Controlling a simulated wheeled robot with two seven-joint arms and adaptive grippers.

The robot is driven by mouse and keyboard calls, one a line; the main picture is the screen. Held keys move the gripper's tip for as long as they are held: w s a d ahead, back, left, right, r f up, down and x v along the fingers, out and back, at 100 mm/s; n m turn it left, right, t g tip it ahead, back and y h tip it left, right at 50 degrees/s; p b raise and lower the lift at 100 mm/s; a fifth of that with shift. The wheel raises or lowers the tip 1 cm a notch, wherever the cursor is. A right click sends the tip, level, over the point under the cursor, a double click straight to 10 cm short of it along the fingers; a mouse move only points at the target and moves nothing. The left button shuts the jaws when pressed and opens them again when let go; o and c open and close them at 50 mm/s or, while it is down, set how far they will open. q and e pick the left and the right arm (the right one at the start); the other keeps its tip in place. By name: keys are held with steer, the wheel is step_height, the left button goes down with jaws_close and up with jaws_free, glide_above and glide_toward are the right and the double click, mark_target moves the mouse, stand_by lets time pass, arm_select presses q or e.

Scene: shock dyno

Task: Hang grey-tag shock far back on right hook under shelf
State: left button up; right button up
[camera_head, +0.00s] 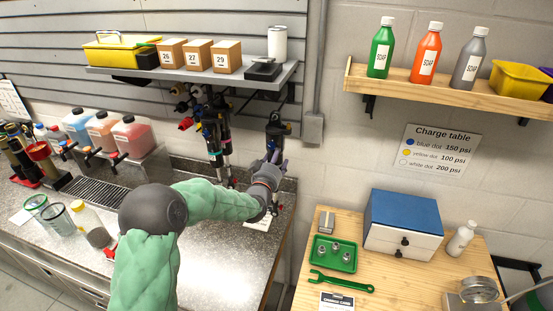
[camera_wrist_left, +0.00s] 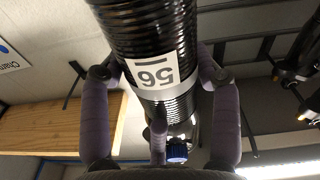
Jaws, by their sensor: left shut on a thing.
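My left gripper (camera_head: 273,163) is shut on a black coil shock (camera_head: 275,128), which stands roughly upright below the right end of the grey shelf (camera_head: 190,78). In the left wrist view this shock (camera_wrist_left: 150,35) has a white label reading 56 on a grey band (camera_wrist_left: 155,78), with my purple fingers on both sides. A blue knob (camera_wrist_left: 177,152) shows at its far end. I cannot tell whether its top touches a hook; the right hook is not clearly visible. Other shocks (camera_head: 213,135) hang under the shelf to the left. My right gripper is out of view.
Numbered boxes (camera_head: 199,56), a yellow toolbox (camera_head: 115,52) and a white roll (camera_head: 277,43) stand on the shelf. A wall pipe (camera_head: 317,70) runs close to its right end. The speckled counter (camera_head: 190,255) below has bare room in front.

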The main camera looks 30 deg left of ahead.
arm_select(q)
steer(key=shift+b+x, duration=1.15)
steer(key=shift+x, duration=1.3)
steer(key=shift+a+r, duration=0.1)
steer(key=shift+b+x, duration=1.1)
steer(key=shift+x, duration=1)
steer(key=shift+a, duration=0.1)
steer(key=shift+s, duration=0.1)
steer(key=shift+s+a+b, duration=0.1)
steer(key=shift+s+b, duration=0.1)
steer(key=shift+b, duration=0.55)
